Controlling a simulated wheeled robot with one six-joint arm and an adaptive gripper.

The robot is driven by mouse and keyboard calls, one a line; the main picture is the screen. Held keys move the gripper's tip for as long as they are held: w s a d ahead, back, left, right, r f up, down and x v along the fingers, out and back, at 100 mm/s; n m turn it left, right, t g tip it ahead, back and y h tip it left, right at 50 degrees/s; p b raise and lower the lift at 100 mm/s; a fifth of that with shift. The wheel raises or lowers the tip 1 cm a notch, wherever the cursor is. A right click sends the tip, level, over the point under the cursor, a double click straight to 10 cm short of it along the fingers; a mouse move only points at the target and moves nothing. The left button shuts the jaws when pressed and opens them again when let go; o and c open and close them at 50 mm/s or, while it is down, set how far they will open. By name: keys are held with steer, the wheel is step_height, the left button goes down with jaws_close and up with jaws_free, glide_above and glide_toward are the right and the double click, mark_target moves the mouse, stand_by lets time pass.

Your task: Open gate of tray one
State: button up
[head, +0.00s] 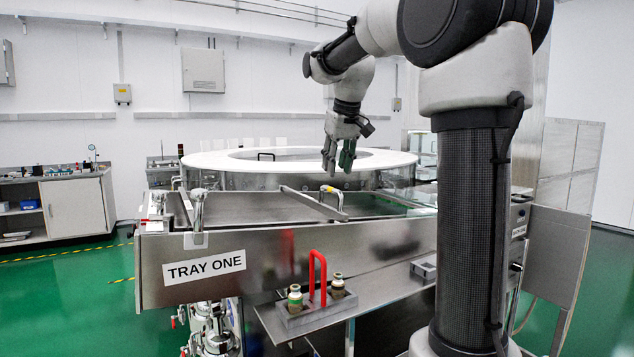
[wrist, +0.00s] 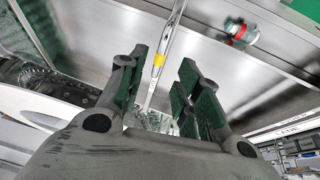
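Tray one (head: 250,208) is a long steel trough, with a "TRAY ONE" label (head: 204,269) on its front wall. A thin metal bar (head: 312,203) slants across it, with a bent steel handle with a yellow band (head: 333,192) near its right end. I cannot tell for sure which part is the gate. My gripper (head: 337,170) points down just above this handle, open and empty. In the wrist view, the banded handle (wrist: 158,60) shows between the open fingers (wrist: 163,66), beyond them; contact is not visible.
Another upright steel handle (head: 198,205) stands at the tray's left front. A round washer rim (head: 215,161) lies behind. A small rack (head: 312,312) with a red handle and two vials sits in front. The wrist view shows a red-and-green vial (wrist: 240,32) beside the handle.

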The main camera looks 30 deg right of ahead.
steer(key=shift+w+x, duration=0.15)
steer(key=shift+x, duration=1.45)
steer(key=shift+w+x, duration=0.15)
steer(key=shift+x, duration=1.5)
steer(key=shift+r, duration=0.15)
jaws_close()
